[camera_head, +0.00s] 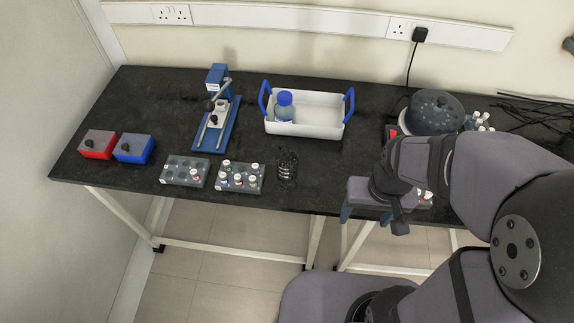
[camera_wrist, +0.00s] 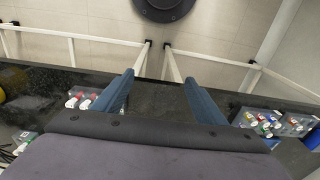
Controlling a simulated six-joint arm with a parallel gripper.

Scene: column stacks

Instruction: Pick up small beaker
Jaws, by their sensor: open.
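A clear glass vessel (camera_head: 287,168), most likely the beaker, stands near the front edge of the bench, just right of a vial rack; its outline is faint against the black top. I cannot tell whether it is one piece or two. My gripper (camera_wrist: 159,78) is open, its blue fingers apart with only bare bench and floor visible between them. In the head view it is to the right of the glass, over the front edge. The glass is not clearly visible in the wrist view; the right finger may hide it.
A rack of capped vials (camera_head: 240,178) and a sparser rack (camera_head: 185,171) stand left of the glass. Red (camera_head: 98,148) and blue (camera_head: 134,151) boxes are further left. A white tray (camera_head: 310,130) holds a blue-capped bottle (camera_head: 285,106). A round dark device (camera_head: 434,112) stands at right.

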